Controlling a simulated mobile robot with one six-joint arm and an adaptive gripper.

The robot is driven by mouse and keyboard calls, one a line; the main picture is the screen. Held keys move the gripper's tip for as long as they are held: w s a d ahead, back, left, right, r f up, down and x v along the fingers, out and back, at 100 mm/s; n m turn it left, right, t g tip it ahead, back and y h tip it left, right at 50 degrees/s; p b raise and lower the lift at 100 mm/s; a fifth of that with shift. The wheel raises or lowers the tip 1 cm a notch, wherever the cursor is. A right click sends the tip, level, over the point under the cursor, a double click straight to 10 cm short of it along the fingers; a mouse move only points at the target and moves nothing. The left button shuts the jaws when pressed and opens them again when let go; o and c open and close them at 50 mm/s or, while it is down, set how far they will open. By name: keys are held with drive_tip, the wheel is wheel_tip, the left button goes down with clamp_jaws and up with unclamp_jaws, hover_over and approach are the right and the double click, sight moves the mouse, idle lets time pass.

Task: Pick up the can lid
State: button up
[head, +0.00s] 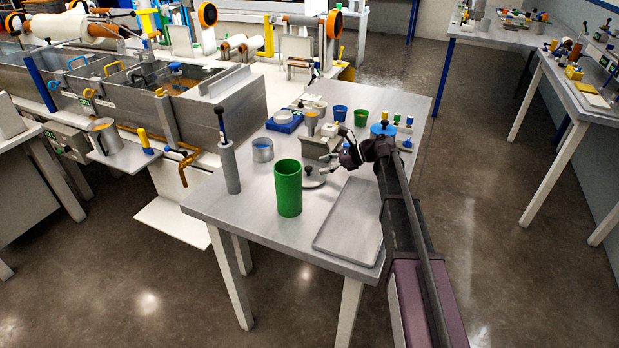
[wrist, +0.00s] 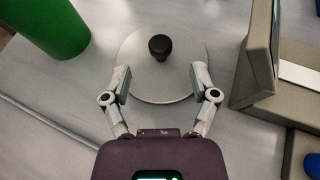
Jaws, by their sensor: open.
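The can lid (wrist: 148,82) is a flat grey disc with a black knob (wrist: 160,46) in its middle. It lies on the grey table between the green cylinder and a grey boxy device. It also shows in the head view (head: 312,182), partly behind my gripper. My gripper (wrist: 157,76) is open and empty. In the wrist view its two fingers reach over the near part of the lid, one on each side, with the knob ahead of and between them. In the head view my gripper (head: 325,171) is just right of the lid's knob. Contact with the lid cannot be told.
The tall green cylinder (head: 288,188) stands close left of the lid. A flat grey tray (head: 350,222) lies at the table's front right. The grey boxy device (wrist: 256,68) is close on the right. A small metal can (head: 263,150) and several cups stand further back.

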sight(309, 167)
drive_tip(key=shift+b+x, duration=0.85)
drive_tip(key=shift+x, duration=1.75)
drive_tip(key=shift+r, duration=0.2)
clamp_jaws()
